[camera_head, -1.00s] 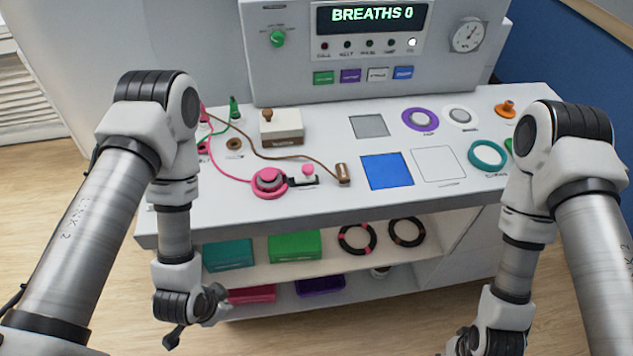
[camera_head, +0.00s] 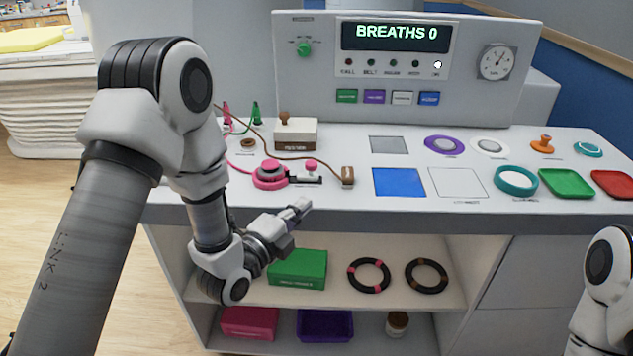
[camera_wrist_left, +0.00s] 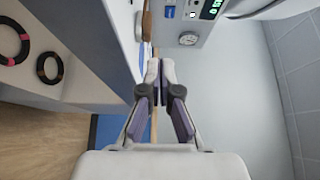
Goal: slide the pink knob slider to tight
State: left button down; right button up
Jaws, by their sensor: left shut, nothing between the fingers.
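My left gripper (camera_head: 301,208) is shut and empty, in front of the counter's front edge, below and nearer than the slider. Its closed fingers show in the left wrist view (camera_wrist_left: 160,85), where the slider is not seen. My right gripper is out of view; only part of my right arm shows at the lower right.
A brown plug (camera_head: 347,176) on a cord lies right of the slider. A beige box (camera_head: 296,134) with a brown knob stands behind it. A blue square (camera_head: 399,182) lies further right. The shelf below holds a green box (camera_head: 298,268) and two dark rings (camera_head: 369,275).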

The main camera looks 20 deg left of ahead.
pick_arm(q)
jog(key=p+x, duration=0.1)
jog(key=x, duration=0.8)
jog(key=w+a, duration=0.2)
jog(key=shift+w+a+p, duration=0.3)
jog(key=shift+a+p, duration=0.1)
jog(key=shift+w+a+f, duration=0.1)
jog(key=shift+w+a, duration=0.1)
jog(key=shift+a, duration=0.2)
jog(key=shift+d, duration=0.1)
